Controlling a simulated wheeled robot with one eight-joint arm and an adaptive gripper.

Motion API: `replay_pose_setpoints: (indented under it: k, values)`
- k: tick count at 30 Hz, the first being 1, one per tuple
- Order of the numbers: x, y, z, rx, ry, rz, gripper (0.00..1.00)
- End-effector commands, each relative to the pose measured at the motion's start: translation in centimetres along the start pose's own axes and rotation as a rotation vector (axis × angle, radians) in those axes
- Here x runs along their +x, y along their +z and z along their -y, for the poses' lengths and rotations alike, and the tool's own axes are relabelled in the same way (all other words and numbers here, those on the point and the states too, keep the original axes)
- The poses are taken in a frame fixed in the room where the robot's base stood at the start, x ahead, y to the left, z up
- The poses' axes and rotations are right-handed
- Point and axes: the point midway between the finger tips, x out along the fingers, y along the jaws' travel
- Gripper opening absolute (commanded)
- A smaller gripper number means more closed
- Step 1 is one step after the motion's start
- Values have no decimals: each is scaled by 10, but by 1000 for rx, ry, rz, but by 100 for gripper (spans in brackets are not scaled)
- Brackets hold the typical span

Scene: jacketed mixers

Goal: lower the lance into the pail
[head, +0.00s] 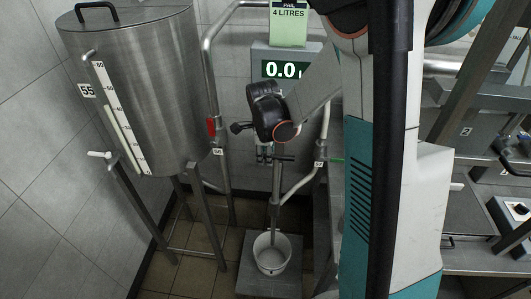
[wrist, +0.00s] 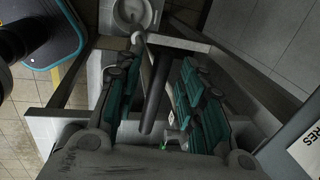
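The lance (head: 276,205) is a thin upright grey pipe with a short dark crossbar handle (head: 285,158) at its top. Its lower end shows within the mouth of the white pail (head: 259,258); how deep it reaches I cannot tell. The pail stands on a grey plinth and also shows at the top of the wrist view (wrist: 125,27). My gripper (wrist: 158,64) has its teal-padded fingers apart, with the dark handle bar (wrist: 155,95) between them and visible gaps on both sides. In the head view my fingers are mostly hidden behind my black wrist.
A steel tank (head: 150,90) with a level scale stands on legs at left. A red-handled valve (head: 211,127) and bent pipes flank the lance. Steel benches (head: 470,225) stand at right.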

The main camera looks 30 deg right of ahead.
Motion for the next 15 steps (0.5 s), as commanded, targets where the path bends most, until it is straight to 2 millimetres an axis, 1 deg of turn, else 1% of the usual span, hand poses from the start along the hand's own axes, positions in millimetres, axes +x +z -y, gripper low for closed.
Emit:
replay_pose_setpoints:
  k: [2,3,5,6,7,8,15]
  values:
    - [0,0,0,0,0,0,36]
    - [0,0,0,0,0,0,34]
    - [0,0,0,0,0,0,20]
    - [0,0,0,0,0,0,11]
    - [0,0,0,0,0,0,5]
    - [0,0,0,0,0,0,0]
    - [2,0,0,0,0,0,0]
